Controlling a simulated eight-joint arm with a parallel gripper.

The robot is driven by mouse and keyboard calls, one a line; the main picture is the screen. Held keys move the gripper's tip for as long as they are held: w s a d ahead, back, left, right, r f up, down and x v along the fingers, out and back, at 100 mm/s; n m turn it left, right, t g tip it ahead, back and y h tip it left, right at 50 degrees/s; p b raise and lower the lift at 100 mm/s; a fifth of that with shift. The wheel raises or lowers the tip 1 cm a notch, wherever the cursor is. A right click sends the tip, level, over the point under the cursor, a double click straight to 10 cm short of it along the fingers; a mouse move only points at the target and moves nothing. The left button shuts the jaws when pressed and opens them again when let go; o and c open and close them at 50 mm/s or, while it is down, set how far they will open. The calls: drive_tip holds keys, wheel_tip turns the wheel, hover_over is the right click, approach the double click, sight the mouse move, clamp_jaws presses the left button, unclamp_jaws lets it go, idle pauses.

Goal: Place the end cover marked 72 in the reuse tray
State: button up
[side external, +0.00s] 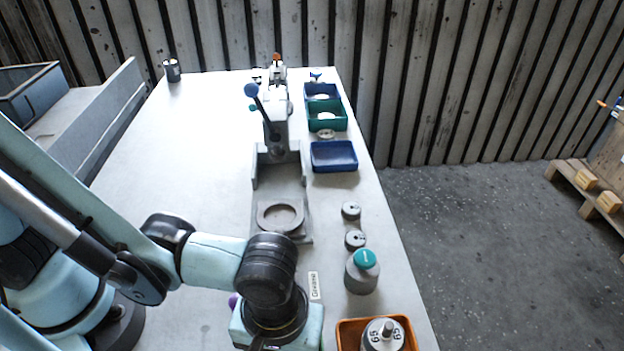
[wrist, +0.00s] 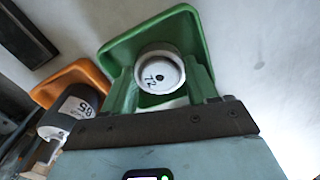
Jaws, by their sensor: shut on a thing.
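The end cover marked 72 (wrist: 157,80) is a pale round part with a small dark centre hole, seen in the wrist view. My gripper (wrist: 163,72) is shut on it, with a green finger on each side. Behind the cover in that view is a green tray (wrist: 188,28), and the cover overlaps its inside. I cannot tell whether the cover touches the tray floor. No reuse label is readable on the tray. In the side external view my wrist hides the fingers, the cover and this green tray.
An orange tray (side external: 345,329) holds a grey part marked 65 (side external: 382,336). A grey pot with a teal top (side external: 362,272) and two small grey discs (side external: 351,210) stand near the right edge. A press (side external: 281,190), a blue tray (side external: 334,157) and further bins stand farther back.

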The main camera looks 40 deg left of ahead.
drive_tip(key=shift+f, duration=0.1)
drive_tip(key=o, duration=0.8)
wheel_tip(320, 180, up, 12)
drive_tip(key=w+a+m+t, duration=0.2)
drive_tip(key=w+a, duration=0.2)
drive_tip(key=a, duration=0.4)
drive_tip(key=w+a+m+t, duration=0.2)
drive_tip(key=w+a, duration=0.2)
drive_tip(key=a, duration=0.5)
drive_tip(key=w+a+m+t, duration=0.2)
drive_tip(key=w+a, duration=0.3)
drive_tip(key=a, duration=0.3)
drive_tip(key=shift+a+r+t, duration=0.3)
drive_tip(key=shift+a+t, duration=0.1)
drive_tip(key=shift+t, duration=0.2)
